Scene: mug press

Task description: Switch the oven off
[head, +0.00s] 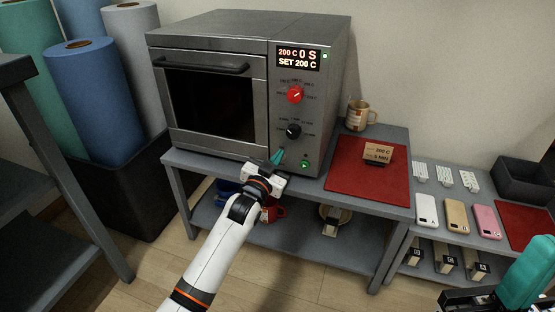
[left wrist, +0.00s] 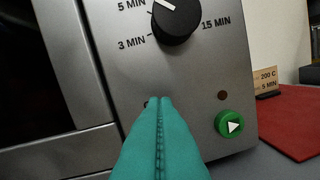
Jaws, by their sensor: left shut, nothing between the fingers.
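The grey oven (head: 212,57) stands on the table with its door shut. Its display (head: 298,58) reads "200 C 0 S" and "SET 200 C", beside a small green light. A red knob (head: 295,94) is above a black timer knob (head: 293,131), which also shows in the left wrist view (left wrist: 175,20). A green button (head: 305,165) with a white triangle shows in the left wrist view (left wrist: 230,124). My left gripper (head: 277,157) is shut and empty, tips at the lower panel, left of the green button. The tips mostly hide a dark spot there; contact is unclear. My right gripper (head: 525,275) is at bottom right.
A mug (head: 358,115) stands right of the oven. A red mat (head: 350,182) holds a sign (head: 378,154) reading "200 C 5 MIN". Phones (head: 456,216) lie on the right table. Rolls (head: 95,95) stand in a dark bin at left.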

